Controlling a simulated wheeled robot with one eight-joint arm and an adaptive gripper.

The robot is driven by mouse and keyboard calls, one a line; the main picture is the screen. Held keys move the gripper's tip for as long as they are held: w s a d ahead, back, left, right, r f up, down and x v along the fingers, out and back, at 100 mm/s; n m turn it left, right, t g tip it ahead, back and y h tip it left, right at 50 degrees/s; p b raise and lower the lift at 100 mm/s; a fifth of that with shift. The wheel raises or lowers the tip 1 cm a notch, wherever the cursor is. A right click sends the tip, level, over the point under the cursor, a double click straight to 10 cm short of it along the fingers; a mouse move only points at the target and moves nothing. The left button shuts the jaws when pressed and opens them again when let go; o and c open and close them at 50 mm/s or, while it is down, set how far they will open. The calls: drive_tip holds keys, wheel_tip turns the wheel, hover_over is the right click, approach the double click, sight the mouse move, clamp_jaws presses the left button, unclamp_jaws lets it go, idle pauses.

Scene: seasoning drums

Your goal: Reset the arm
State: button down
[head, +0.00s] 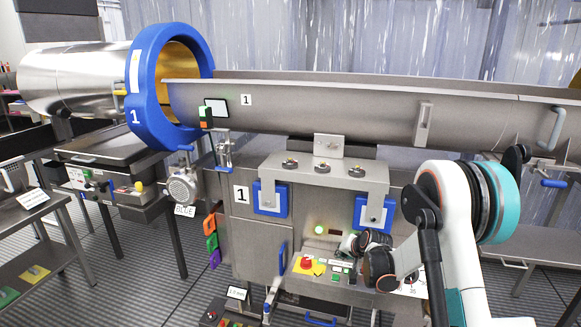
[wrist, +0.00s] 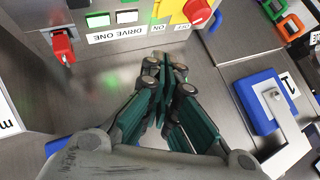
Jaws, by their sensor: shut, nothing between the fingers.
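My gripper (wrist: 165,68) is shut and empty, with its dark green fingers together in the wrist view. Its tips appear in front of a metal control panel (wrist: 120,75) labelled "DRIVE ONE"; I cannot tell whether they touch it. In the head view my arm (head: 455,225) comes in from the lower right, bends at a teal joint and reaches toward the panel of station 1. My gripper (head: 352,243) is small there and partly hidden by my dark wrist.
A red knob on a yellow plate (wrist: 190,12) and a red switch (wrist: 62,45) are close to my fingers. A blue latch plate (wrist: 262,105) is at the right. A long metal trough (head: 330,115) and blue-rimmed drum (head: 145,95) stand above the panel.

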drive_tip(key=s+a+r+n+h, duration=0.1)
drive_tip(key=s+a+r+n, duration=0.15)
drive_tip(key=s+r, duration=1.85)
drive_tip(key=s+d+r+n, duration=0.1)
drive_tip(key=s, duration=1.1)
drive_tip(key=s+r+n+g+h, duration=0.1)
drive_tip(key=s+r, duration=0.1)
drive_tip(key=s, duration=1.1)
drive_tip(key=shift+s+d+r+n+h, duration=0.25)
drive_tip(key=shift+d+r+n+h, duration=0.05)
drive_tip(key=shift+d+n, duration=0.05)
